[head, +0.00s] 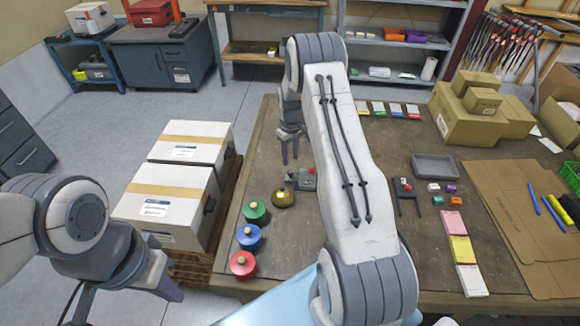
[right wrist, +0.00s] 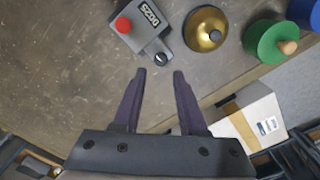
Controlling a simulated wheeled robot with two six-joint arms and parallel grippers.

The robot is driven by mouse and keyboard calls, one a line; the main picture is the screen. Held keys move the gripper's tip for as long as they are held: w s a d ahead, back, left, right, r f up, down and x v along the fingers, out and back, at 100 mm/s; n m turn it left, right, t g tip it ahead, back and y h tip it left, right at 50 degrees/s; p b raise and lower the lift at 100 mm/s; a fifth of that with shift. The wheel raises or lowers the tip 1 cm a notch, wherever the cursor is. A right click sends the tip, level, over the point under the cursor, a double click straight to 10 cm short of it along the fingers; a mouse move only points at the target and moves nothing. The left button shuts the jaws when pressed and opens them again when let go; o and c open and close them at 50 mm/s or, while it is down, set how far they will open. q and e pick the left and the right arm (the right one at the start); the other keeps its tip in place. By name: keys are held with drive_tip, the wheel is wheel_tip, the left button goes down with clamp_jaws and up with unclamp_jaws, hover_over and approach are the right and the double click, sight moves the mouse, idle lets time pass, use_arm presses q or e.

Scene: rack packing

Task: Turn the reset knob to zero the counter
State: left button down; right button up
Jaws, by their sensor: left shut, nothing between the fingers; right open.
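The counter (right wrist: 143,32) is a small grey box with a red button, a digit display that appears to read 0025, and a dark round reset knob (right wrist: 160,59) at its lower corner in the right wrist view. In the head view the counter (head: 307,180) sits on the table left of my right arm. My right gripper (right wrist: 158,74) is open and empty, its fingertips just short of the knob and apart from it. In the head view the right gripper (head: 289,153) is beyond the counter, pointing down. My left gripper (head: 170,290) is shut and empty at the lower left, off the table.
A brass bell-like dome (right wrist: 206,29) stands beside the counter. Green (head: 255,212), blue (head: 249,237) and red (head: 242,264) knobbed pieces line the table's left edge. White boxes (head: 165,195) stand left of the table. A grey tray (head: 435,167) lies right of my arm.

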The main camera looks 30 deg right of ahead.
sight(290, 171)
wheel_tip(290, 171, down, 6)
drive_tip(key=shift+f+p, duration=0.15)
drive_tip(key=shift+p, duration=0.55)
drive_tip(key=shift+c, duration=0.4)
clamp_jaws()
